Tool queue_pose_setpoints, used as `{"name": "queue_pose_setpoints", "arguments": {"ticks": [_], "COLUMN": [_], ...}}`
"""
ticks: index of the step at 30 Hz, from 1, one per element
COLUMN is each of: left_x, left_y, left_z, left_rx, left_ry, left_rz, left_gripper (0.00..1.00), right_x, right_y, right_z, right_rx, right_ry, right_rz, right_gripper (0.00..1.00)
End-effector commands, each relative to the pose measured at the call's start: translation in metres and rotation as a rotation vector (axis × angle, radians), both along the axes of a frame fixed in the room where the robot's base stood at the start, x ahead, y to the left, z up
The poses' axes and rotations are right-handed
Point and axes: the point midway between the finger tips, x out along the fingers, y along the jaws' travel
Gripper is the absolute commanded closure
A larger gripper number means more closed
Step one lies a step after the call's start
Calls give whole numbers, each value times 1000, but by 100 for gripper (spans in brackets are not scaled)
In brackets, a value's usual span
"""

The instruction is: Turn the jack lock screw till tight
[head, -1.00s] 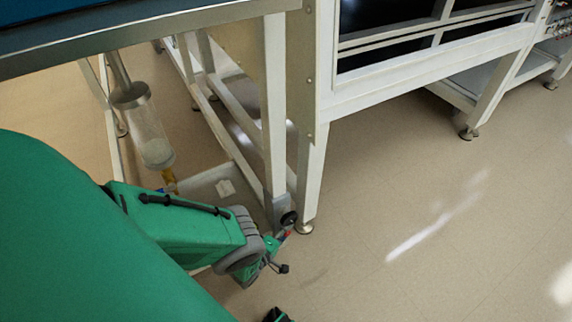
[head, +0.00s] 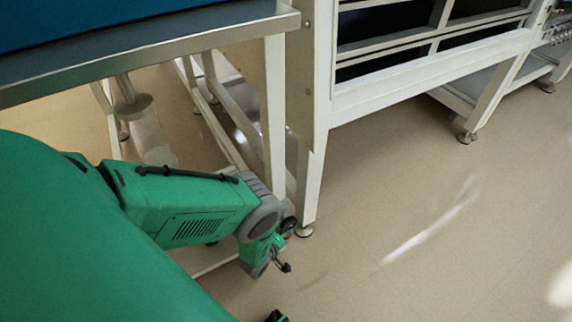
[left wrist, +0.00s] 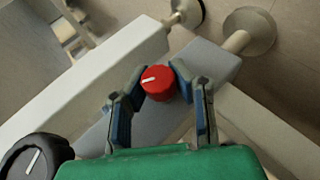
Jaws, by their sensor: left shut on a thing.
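The jack lock screw is a red round knob (left wrist: 158,84) with a white line on its face. In the left wrist view it sits on a light grey block on the frame, with its line pointing left. My left gripper (left wrist: 160,76) is shut on it, one dark-blue-padded finger on each side. In the head view my green left forearm reaches down to the foot of the white frame, and the hold itself is hidden there.
A black knob (left wrist: 36,158) with a white line is at lower left in the wrist view. A white frame leg (head: 311,185) stands just right of my wrist in the head view. A steel-edged bench (head: 150,60) hangs above my arm.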

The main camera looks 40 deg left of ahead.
Motion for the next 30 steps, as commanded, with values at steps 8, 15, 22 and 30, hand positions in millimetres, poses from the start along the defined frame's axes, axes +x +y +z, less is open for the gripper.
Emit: {"name": "queue_pose_setpoints", "arguments": {"ticks": [8,15,22,30], "left_x": [-7,-8,-10,-10], "left_y": [-9,-9,-9,-9], "left_z": [-4,-5,-6,-6], "left_rx": [51,78,82,81], "left_ry": [162,226,241,241], "left_rz": [-9,-11,-10,-10], "left_gripper": [100,100,100,68], "right_x": [0,0,0,0], "right_y": [0,0,0,0], "right_z": [2,1,1,1], "right_rx": [0,0,0,0], "right_ry": [0,0,0,0], "right_rz": [0,0,0,0], "right_gripper": [56,56,56,56]}}
